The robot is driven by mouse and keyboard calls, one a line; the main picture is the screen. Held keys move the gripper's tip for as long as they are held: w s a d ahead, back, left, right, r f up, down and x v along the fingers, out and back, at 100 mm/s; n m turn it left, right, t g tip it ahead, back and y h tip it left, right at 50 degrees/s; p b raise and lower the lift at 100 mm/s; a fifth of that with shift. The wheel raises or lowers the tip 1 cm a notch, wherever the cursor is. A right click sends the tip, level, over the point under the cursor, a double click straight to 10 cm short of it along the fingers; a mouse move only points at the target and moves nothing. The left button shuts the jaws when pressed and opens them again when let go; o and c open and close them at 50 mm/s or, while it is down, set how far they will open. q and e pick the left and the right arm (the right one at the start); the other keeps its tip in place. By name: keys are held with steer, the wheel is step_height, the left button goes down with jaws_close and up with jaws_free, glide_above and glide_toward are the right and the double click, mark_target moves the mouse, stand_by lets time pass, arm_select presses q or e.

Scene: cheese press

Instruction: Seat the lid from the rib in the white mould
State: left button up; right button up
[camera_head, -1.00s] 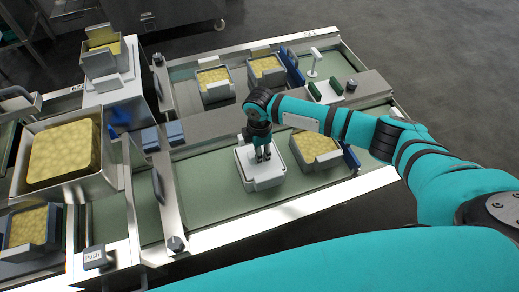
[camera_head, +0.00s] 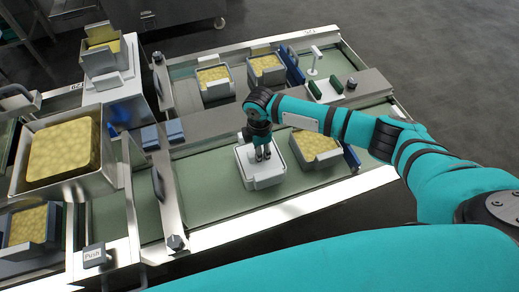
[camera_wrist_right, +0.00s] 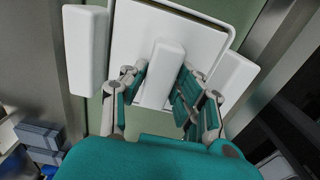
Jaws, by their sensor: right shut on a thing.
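The white mould (camera_head: 268,183) stands on the green belt, left of a yellow-filled mould. Two of its white side pieces show in the right wrist view, one of them at left (camera_wrist_right: 86,50). The white lid (camera_wrist_right: 190,38) is a square plate with a raised bar handle. It lies at the mould's opening; I cannot tell how deep it sits. My right gripper (camera_head: 262,157) reaches down from above and is shut on the lid's handle. In the right wrist view its fingers (camera_wrist_right: 160,80) flank the bar. My left gripper is not in view.
A yellow-filled mould (camera_head: 316,145) stands close at right. The metal rib (camera_head: 215,127) runs behind, carrying blue blocks (camera_head: 150,137) and green blocks (camera_head: 315,90). More filled moulds (camera_head: 214,75) stand beyond it. The belt (camera_head: 205,185) left of the white mould is clear.

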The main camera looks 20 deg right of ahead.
steer(key=shift+f, duration=0.25)
steer(key=o, duration=1.1)
step_height(320, 180, up, 10)
steer(key=p, duration=1)
